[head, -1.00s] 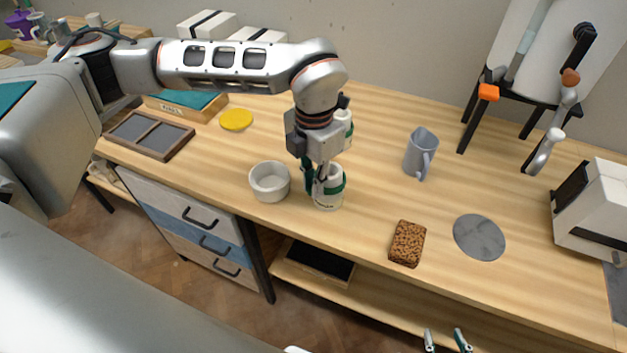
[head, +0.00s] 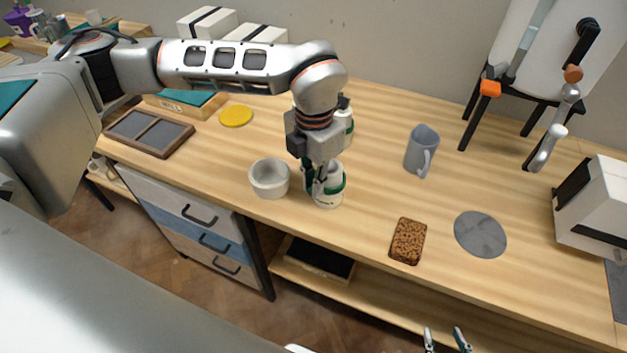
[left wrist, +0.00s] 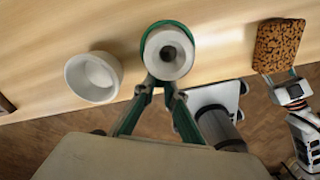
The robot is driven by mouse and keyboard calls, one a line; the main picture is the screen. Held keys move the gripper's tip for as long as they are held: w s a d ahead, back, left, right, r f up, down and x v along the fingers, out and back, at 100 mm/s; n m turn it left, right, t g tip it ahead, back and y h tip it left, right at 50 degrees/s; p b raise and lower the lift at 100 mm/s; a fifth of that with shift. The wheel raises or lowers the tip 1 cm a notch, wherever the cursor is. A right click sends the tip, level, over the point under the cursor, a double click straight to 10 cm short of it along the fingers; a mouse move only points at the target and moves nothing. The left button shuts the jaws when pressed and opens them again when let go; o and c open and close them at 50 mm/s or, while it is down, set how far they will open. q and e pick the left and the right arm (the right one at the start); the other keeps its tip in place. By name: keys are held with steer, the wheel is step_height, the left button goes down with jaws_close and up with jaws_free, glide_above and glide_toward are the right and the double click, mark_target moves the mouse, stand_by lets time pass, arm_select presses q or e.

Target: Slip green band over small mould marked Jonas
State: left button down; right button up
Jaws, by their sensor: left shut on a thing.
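The small white mould (head: 331,199) stands upright near the front edge of the bench; the dark writing low on its side is too small to read. The green band (head: 338,188) is around the mould's upper part in the head view. In the left wrist view the band (left wrist: 151,36) rings the white mould (left wrist: 167,68), which has a hole in its top. My left gripper (head: 312,186) points down at the mould and is shut on the near side of the band. My right gripper (head: 446,338) is open and empty, low at the picture's bottom edge.
A white bowl (head: 269,178) stands close left of the mould. A white container (head: 344,126) is partly hidden behind my left arm.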

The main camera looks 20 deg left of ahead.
arm_select(q)
steer(key=c, duration=2)
jaws_free()
steer(key=shift+r+p, duration=1.6)
steer(key=shift+r, duration=0.95)
step_height(320, 180, up, 4)
steer(key=shift+f+p, duration=0.1)
steer(key=shift+p, duration=0.95)
